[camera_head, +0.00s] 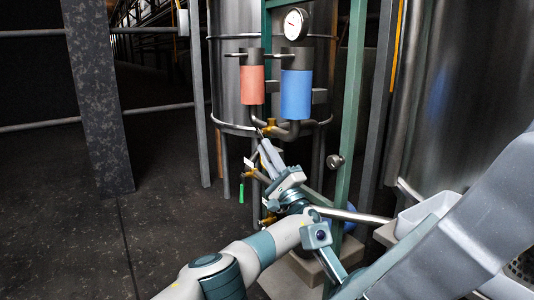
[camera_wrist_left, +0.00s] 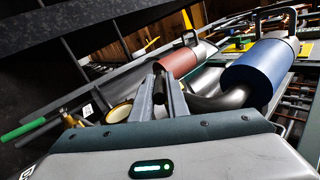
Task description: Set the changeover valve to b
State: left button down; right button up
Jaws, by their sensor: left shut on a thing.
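The changeover valve (camera_head: 268,127) shows as a small brass body on the pipes below a red canister (camera_head: 252,85) and a blue canister (camera_head: 296,94). My left gripper (camera_head: 264,143) reaches up to it from below. In the left wrist view my left gripper (camera_wrist_left: 170,92) is shut on a dark lever (camera_wrist_left: 159,88), which stands between its fingers. The red canister (camera_wrist_left: 177,62) is just beyond the fingertips there, and the blue canister (camera_wrist_left: 260,68) is to the right. The fingers hide part of the valve. No position letters can be read. My right gripper is not in view.
A green-handled lever (camera_head: 241,192) hangs below and left of the valve. A round gauge (camera_head: 295,24) is above the canisters. A green post (camera_head: 350,130) stands close on the right, and a steel tank (camera_head: 228,60) is behind. The floor at left is clear beyond a patterned column (camera_head: 98,100).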

pick_arm(q)
jog(key=c, duration=1.7)
grip_release()
jog(key=shift+a+f, duration=0.15)
jog(key=shift+f, duration=0.05)
jog(key=shift+c, duration=0.2)
jog(key=shift+r, duration=0.1)
